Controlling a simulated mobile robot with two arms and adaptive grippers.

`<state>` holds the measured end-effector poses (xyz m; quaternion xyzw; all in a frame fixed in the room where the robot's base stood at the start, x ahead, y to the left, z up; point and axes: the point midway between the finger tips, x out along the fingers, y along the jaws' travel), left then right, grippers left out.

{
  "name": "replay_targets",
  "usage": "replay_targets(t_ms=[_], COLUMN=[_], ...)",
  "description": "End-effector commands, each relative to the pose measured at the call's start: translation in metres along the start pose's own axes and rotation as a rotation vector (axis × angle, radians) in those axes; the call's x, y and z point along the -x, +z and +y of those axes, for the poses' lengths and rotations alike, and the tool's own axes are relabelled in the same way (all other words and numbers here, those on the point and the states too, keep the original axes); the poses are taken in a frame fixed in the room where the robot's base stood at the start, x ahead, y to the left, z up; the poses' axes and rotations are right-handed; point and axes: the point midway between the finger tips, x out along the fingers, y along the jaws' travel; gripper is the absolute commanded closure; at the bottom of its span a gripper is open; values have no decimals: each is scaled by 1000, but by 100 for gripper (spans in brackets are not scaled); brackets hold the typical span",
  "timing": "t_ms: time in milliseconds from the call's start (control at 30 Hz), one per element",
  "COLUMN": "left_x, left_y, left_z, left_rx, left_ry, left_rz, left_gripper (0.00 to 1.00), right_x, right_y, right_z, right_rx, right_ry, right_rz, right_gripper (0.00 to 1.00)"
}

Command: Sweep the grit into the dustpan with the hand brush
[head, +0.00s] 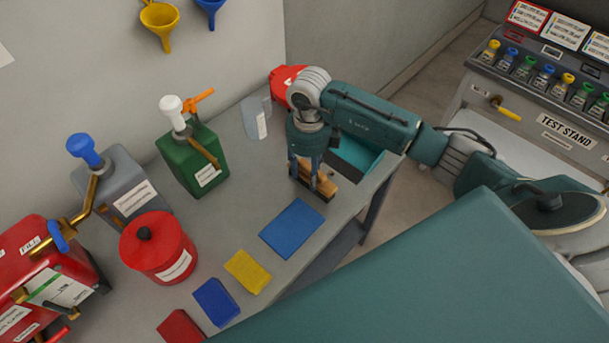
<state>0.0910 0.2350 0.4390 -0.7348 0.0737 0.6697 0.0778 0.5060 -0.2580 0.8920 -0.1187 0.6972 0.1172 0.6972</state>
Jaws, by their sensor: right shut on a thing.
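My right gripper (314,175) points down near the right end of the bench and is shut on the hand brush (327,188). The brush has a tan wooden body and dark bristles low over the bench top, and the gripper fingers hide part of it. The teal dustpan (357,156) lies just behind and to the right of the brush, partly covered by my right arm. No grit can be made out; it is too small to see or hidden by the brush and arm. My left gripper does not show.
On the grey bench (222,225) stand a green pump can (193,160), a grey pump can (128,190) and a red lidded tin (160,247). A blue mat (291,228) lies in front of the brush. A test stand (560,131) is at the right.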

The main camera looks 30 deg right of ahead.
Motion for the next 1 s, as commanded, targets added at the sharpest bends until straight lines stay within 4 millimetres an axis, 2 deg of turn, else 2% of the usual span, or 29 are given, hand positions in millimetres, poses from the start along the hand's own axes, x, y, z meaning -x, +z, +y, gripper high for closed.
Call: replay_targets(t_ms=[1000], left_x=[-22], left_y=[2], left_z=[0], left_rx=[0], left_ry=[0], left_rz=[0], left_gripper=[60], right_x=[-1], right_y=[0], right_z=[-52], right_rx=[-1], right_ry=[-1], right_rz=[-1], right_gripper=[94])
